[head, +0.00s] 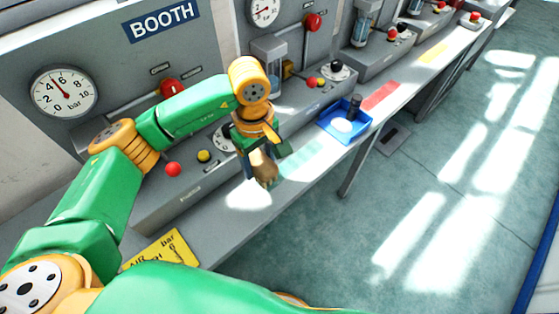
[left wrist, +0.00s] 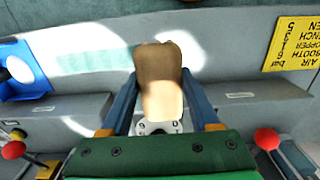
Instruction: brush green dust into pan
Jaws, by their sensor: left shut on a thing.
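My left gripper (head: 263,160) is over the grey bench, shut on a tan, brown block-like thing that looks like the brush (head: 265,170). In the left wrist view the brush (left wrist: 158,80) stands between the two blue fingers of my gripper (left wrist: 160,95). Its lower end is near the bench top; I cannot tell whether it touches. A pale green patch, perhaps the green dust (head: 303,160), lies just right of it; it shows upper left in the wrist view (left wrist: 100,58). The blue pan (head: 327,119) sits beyond the patch. My right gripper is out of view.
Grey control boxes with gauges (head: 63,92) and red and yellow knobs (head: 173,169) line the bench's back. A yellow sign (head: 162,250) lies at the near end. A dark knob (head: 354,106) stands at the pan. A red strip (head: 381,96) lies beyond it.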

